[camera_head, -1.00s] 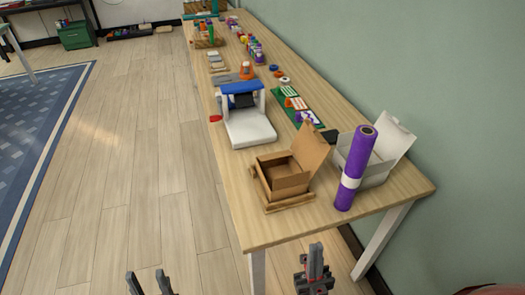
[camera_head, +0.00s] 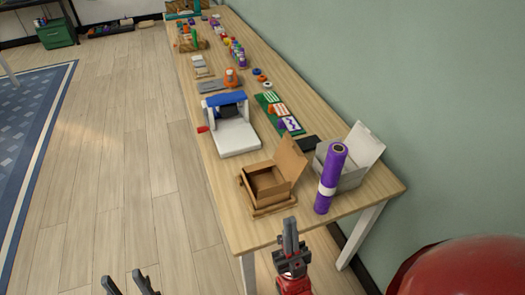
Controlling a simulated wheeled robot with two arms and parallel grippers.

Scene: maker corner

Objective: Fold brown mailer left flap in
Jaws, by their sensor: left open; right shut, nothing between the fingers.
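The brown mailer (camera_head: 267,184) is an open cardboard box near the front end of the table. Its lid (camera_head: 290,161) stands up at the back right, and a low flap lies along its front and left sides. My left gripper (camera_head: 130,284) is open and empty at the bottom edge, over the floor, left of the table and well away from the mailer.
A purple roll (camera_head: 330,178) stands right of the mailer, before a grey-white open box (camera_head: 348,170). A white machine with a blue top (camera_head: 235,136) stands behind it. The wooden table (camera_head: 220,192) is bare left of the mailer. A red rounded object (camera_head: 460,270) is at bottom right.

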